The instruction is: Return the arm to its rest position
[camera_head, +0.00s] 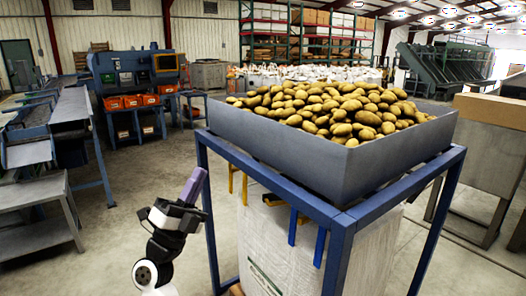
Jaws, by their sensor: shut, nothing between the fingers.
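My arm rises from the bottom edge, left of centre, with a white and black lower link and a black wrist. My gripper (194,184) is at its upper end, a purple-grey tip pointing up and slightly right. It is shut and holds nothing that I can see. The base of my arm is out of view.
The stand carries a grey hopper (300,160) heaped with potatoes (335,110). A white bulk bag (290,250) hangs below it. A dark blue machine (135,75) with orange bins (130,101) and conveyors (72,105) are at the left. Bare floor (125,195) lies left of my arm.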

